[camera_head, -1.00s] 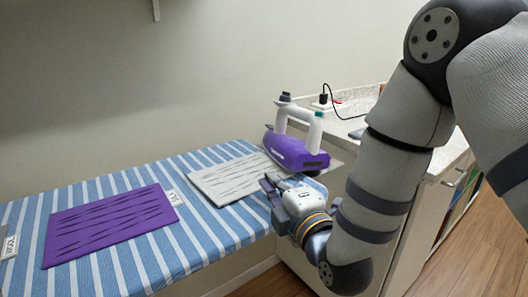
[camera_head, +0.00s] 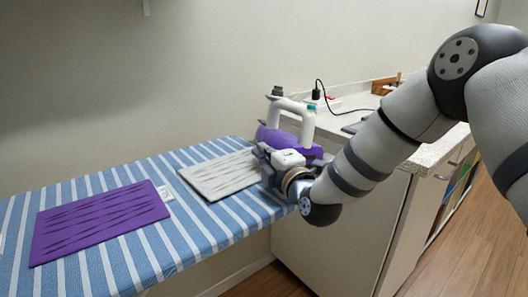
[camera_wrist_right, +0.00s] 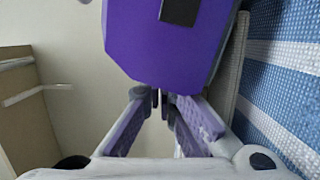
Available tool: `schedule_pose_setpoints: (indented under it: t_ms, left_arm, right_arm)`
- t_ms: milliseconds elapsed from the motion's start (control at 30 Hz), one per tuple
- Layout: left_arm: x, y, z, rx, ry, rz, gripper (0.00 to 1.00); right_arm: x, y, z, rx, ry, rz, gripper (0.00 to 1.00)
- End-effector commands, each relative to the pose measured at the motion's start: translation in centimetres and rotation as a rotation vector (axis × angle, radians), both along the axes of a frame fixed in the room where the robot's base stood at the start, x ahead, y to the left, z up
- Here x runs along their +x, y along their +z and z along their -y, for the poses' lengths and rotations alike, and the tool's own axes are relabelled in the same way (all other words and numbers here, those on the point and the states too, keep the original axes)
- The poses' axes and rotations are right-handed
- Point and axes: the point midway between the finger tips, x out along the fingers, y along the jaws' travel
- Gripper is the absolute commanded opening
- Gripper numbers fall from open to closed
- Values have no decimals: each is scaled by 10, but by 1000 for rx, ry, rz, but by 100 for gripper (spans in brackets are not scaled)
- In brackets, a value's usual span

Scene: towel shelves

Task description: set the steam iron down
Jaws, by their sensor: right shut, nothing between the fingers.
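The steam iron is purple with a white handle. In the head view the iron (camera_head: 308,150) stands at the right end of the striped board (camera_head: 190,232), beside the white mat (camera_head: 216,176), partly hidden behind my gripper. My right gripper (camera_head: 260,160) is shut and empty, close in front of the iron. In the right wrist view the iron's flat purple end (camera_wrist_right: 160,50) fills the top, just beyond the shut fingertips (camera_wrist_right: 160,94); I cannot tell whether they touch it. The iron's underside is hidden. My left gripper is not in view.
A pale counter (camera_head: 365,112) with a black cord (camera_head: 330,92) stands behind and right of the iron. A plain wall runs behind.

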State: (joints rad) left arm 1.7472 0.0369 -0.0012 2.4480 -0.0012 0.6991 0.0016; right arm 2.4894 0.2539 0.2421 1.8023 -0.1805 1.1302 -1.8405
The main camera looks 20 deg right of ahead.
Motion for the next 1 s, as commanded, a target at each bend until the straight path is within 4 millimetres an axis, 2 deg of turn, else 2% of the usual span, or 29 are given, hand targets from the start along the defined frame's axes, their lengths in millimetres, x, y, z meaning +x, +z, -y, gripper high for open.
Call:
schedule_pose_setpoints:
  t_ms: [200,400,533,1000]
  left_arm:
    - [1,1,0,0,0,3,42]
    - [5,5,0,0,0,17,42]
    - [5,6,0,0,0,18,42]
    - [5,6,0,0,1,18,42]
  right_arm:
    - [1,0,4,-2,-1,1,0]
    - [14,2,39,-3,-1,4,0]
    - [20,1,55,-2,-1,2,0]
    - [21,-1,58,0,0,-2,0]
